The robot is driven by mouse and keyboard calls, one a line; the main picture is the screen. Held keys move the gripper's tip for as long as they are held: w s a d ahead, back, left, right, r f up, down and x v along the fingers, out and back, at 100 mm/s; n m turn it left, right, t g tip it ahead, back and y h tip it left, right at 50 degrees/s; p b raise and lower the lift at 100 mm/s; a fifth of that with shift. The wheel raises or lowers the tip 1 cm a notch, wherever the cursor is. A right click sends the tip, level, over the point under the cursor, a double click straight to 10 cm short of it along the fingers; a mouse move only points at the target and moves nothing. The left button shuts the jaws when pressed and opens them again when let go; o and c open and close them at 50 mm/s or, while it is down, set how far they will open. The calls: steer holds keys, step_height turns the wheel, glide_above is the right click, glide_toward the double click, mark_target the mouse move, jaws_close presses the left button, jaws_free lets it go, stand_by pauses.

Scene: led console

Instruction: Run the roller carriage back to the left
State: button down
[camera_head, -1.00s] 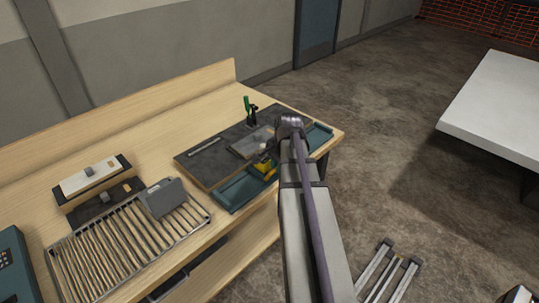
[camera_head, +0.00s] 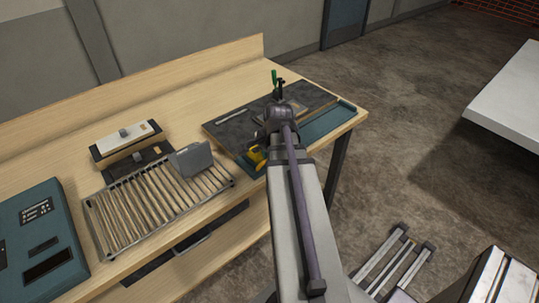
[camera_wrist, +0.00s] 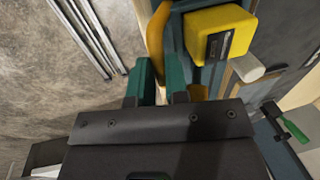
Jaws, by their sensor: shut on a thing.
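The roller carriage is a yellow block (camera_wrist: 218,38) with a dark label, seen large at the top of the wrist view. A curved orange-yellow handle (camera_wrist: 156,35) stands beside it, and a pale roller end (camera_wrist: 246,68) sticks out on its right. My gripper (camera_wrist: 163,86) has teal fingers and is shut on the handle. The contact is partly hidden by the dark gripper body. In the head view the yellow carriage (camera_head: 257,156) shows just left of my arm, near the left end of the teal track (camera_head: 328,122). My gripper is hidden there behind my wrist.
A slatted rack (camera_head: 155,205) with a grey block (camera_head: 191,159) is to the left. A teal console (camera_head: 40,235) stands farther left.

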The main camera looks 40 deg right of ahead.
steer(key=shift+s+a, duration=0.1)
steer(key=shift+a, duration=0.05)
steer(key=c, duration=1.1)
jaws_free()
steer(key=shift+a, duration=0.1)
steer(key=r+p, duration=0.3)
steer(key=s+r+p, duration=0.1)
steer(key=r+p, duration=0.3)
steer(key=s+r+p, duration=0.1)
steer(key=r+p, duration=0.2)
steer(key=shift+r+p, duration=0.3)
steer(key=shift+w, duration=0.1)
steer(key=w+a+f+n+b, duration=0.1)
steer(key=a+n, duration=0.5)
steer(key=a, duration=0.3)
steer(key=w+a+f+n+g+b, duration=0.1)
steer(key=a+f+n+b, duration=0.1)
steer(key=a+n, duration=0.4)
steer(key=w+a+f+n+g+b, duration=0.1)
steer(key=a+n, duration=0.5)
steer(key=a, duration=0.7)
steer(key=shift+f, duration=0.35)
